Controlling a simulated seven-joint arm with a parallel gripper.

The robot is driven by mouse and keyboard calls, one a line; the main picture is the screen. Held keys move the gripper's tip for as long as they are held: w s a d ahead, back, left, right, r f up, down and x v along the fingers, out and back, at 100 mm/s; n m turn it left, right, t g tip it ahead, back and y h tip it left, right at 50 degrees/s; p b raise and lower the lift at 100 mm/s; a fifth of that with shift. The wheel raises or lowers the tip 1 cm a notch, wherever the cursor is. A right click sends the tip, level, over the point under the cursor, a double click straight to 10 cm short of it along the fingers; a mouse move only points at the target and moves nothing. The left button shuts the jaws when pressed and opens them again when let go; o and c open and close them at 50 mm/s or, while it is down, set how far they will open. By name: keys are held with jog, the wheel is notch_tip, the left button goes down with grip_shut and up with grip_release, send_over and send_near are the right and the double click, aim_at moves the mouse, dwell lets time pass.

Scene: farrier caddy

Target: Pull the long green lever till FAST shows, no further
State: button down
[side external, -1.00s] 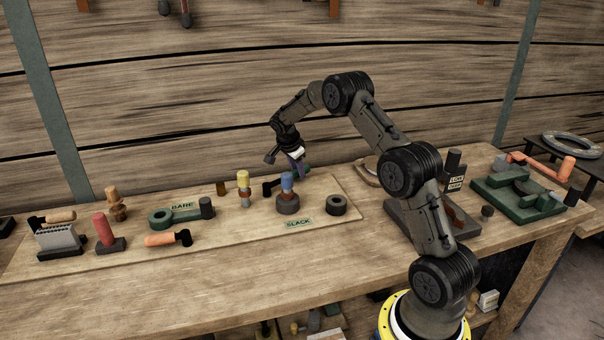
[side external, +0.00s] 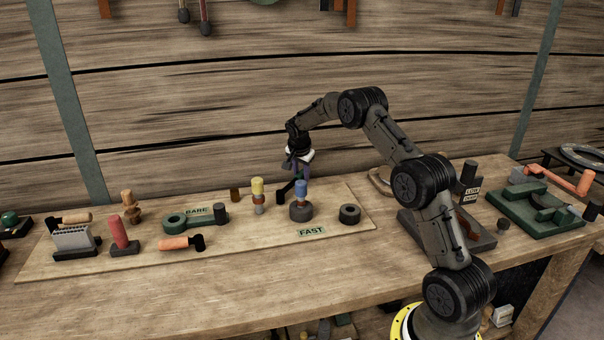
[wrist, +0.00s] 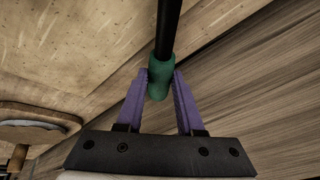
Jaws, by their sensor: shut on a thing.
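The long green lever shows in the wrist view as a green grip (wrist: 160,78) on a black shaft (wrist: 168,28). My gripper (wrist: 160,88) is shut on the green grip, one purple finger on each side. In the side view my gripper (side external: 299,172) is behind the blue-topped post (side external: 301,189), and the lever's dark lower part (side external: 284,192) shows beside it. The lever's grip is mostly hidden there. The green sign (side external: 311,232) in front of the post reads FAST.
A green piece labelled BARE (side external: 196,211) lies left on the board. A yellow-topped post (side external: 257,190) stands left of the lever, and a dark ring (side external: 349,214) lies right of the blue-topped post. The bench front (side external: 240,285) is clear.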

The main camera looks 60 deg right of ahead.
jog(key=shift+w+r, duration=0.1)
jog(key=c, duration=0.5)
grip_release()
jog(key=shift+a, duration=0.1)
jog(key=v, duration=1.3)
jog(key=shift+a+r, duration=0.2)
jog(key=shift+r, duration=0.1)
